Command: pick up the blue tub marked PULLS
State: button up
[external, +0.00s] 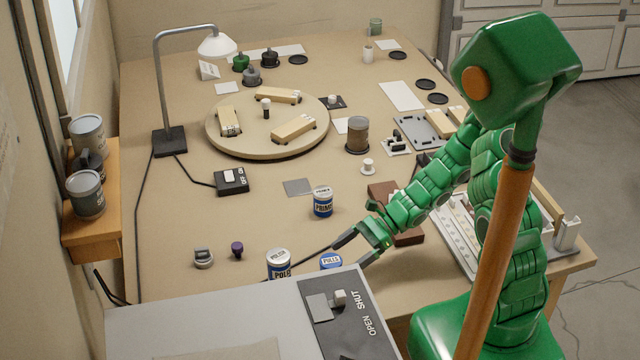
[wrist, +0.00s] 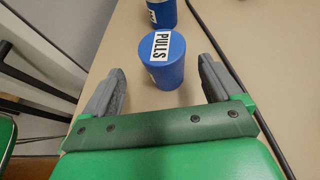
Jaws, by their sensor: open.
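The blue tub marked PULLS (external: 331,261) stands upright on the bench, its lower part hidden behind the grey cabinet in the external view. In the wrist view the blue tub (wrist: 164,68) appears between my two grey fingertips, with gaps on both sides. My gripper (external: 350,252) is open and empty, low over the bench just right of the tub. It also shows in the wrist view (wrist: 160,75). I cannot tell whether the fingertips are level with the tub or above it.
A tub marked POLO or similar (external: 279,264) stands left of the PULLS tub, and a tub marked PRIMO or similar (external: 322,202) behind it. Another blue tub (wrist: 161,13) shows beyond it in the wrist view. The grey cabinet top (external: 220,325) is close in front. A dark cable (wrist: 215,40) runs alongside.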

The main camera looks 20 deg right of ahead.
jog(key=shift+x, duration=3.9)
jog(key=shift+w, duration=0.2)
jog(key=shift+c, duration=0.4)
jog(key=c, duration=1.1)
jog(key=shift+o, duration=0.2)
jog(key=shift+r, duration=0.1)
